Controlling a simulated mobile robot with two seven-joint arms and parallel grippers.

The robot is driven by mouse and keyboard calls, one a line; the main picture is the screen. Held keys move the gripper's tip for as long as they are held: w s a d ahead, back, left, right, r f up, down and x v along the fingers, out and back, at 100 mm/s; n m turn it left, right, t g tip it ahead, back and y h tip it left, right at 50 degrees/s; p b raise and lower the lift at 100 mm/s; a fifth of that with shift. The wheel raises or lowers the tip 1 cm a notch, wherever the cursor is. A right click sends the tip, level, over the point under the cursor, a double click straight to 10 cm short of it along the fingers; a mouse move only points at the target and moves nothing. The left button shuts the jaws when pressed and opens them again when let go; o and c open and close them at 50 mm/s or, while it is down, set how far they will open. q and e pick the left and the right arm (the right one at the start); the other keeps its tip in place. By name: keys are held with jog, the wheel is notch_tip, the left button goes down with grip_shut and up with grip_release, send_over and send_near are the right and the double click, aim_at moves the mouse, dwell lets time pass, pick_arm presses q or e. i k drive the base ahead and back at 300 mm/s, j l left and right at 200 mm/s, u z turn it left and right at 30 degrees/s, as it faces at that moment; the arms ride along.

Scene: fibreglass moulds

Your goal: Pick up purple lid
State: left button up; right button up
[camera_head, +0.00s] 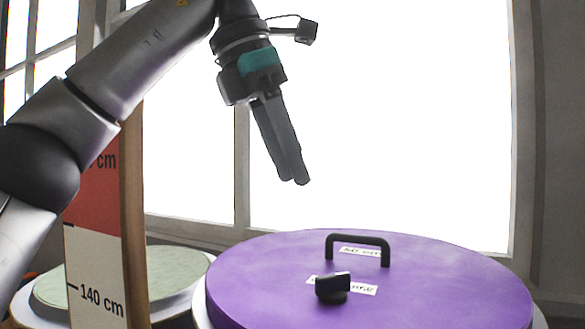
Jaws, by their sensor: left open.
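The purple lid (440,285) is a large round disc lying flat at the lower right, on a pale rounded base. It has a black bar handle (357,238) toward its back and a black knob (333,288) nearer the front. White labels lie beside both. My left gripper (301,182) hangs above the lid's back left part, fingers pointing down and slightly right, empty and apart from the lid. Its fingers overlap in this view, and it is open. My right gripper is not in view.
A red and white height post (96,255) marked 140 cm stands at the left, in front of a pale green round lid (165,270). Bright windows (400,120) fill the back. The space above the purple lid is clear.

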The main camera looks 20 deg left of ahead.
aim_at(400, 280)
jog(key=k, duration=1.5)
